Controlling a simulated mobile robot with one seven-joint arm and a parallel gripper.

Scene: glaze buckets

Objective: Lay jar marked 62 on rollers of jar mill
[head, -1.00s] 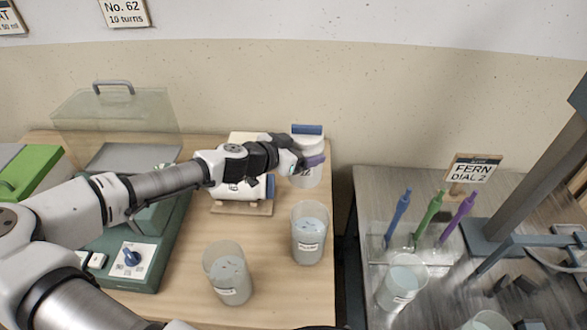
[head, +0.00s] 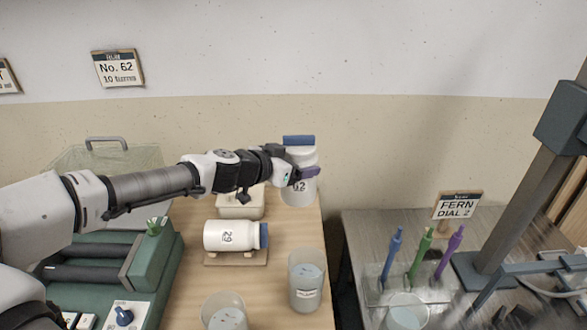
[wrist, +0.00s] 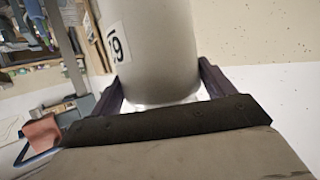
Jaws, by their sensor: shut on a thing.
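A white jar marked 62 (head: 299,190) with a blue lid stands upright in my gripper (head: 302,175), which is shut around it. It appears raised above the back right of the wooden table. In the wrist view the jar (wrist: 158,60) fills the space between the gripper's fingers (wrist: 163,98), with part of its number label showing upside down. The green jar mill (head: 150,262) is at the left, with dark rollers (head: 90,275) lying across it. My arm passes above and behind the mill and hides part of it.
A white jar marked 29 (head: 225,236) lies on a wooden cradle (head: 236,259). Behind it is a pale cradle or block (head: 240,208). Two buckets (head: 305,292) (head: 224,318) stand at the table's front. A clear cover (head: 75,158) with a handle is behind the mill.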

